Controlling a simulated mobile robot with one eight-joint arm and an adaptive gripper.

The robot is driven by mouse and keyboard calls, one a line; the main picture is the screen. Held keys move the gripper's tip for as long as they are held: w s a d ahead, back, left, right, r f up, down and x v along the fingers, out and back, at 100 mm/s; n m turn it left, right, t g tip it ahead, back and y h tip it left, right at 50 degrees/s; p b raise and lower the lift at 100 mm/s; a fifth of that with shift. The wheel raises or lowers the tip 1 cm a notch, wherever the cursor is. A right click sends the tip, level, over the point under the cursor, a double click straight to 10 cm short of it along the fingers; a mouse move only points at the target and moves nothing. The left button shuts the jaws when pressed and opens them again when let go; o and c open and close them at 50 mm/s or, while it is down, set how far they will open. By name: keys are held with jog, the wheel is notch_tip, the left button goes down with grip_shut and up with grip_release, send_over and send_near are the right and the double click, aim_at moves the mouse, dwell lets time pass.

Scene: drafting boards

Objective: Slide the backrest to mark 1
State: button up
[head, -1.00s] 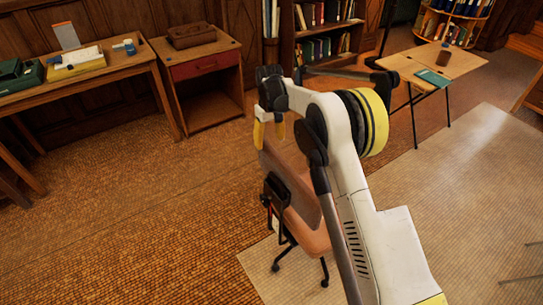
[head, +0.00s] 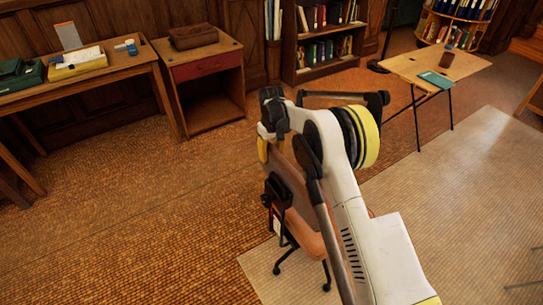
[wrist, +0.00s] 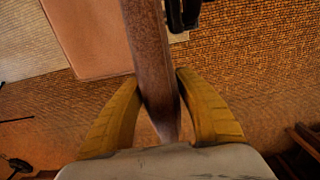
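An office chair stands in the middle of the head view, with a reddish-brown backrest (head: 297,203), an orange-brown seat (head: 313,243) and a black bracket behind the backrest. My gripper (head: 270,150) is at the top of the backrest. In the wrist view its two yellow fingers (wrist: 157,78) lie on either side of the backrest (wrist: 152,45), seen edge-on. Both fingertips appear to touch it, so the gripper looks shut on it. The seat (wrist: 90,35) shows below in the wrist view. My arm hides part of the chair. I cannot make out mark 1.
A desk (head: 95,78) with boxes and a cabinet (head: 212,105) with a brown case stand at the left. A folding table (head: 440,65) with a book and a bottle stands at the back right. The floor left of the chair is clear.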

aim_at(271, 146)
jog(key=shift+f, duration=0.1)
grip_shut()
jog(key=shift+c, duration=0.3)
grip_release()
notch_tip(271, 146, down, 8)
jog(key=b, duration=0.3)
jog(key=shift+f+b, duration=0.1)
jog(key=shift+b, duration=0.25)
grip_shut()
jog(key=o, duration=1.4)
grip_release()
notch_tip(271, 146, up, 12)
jog(key=shift+r, duration=0.1)
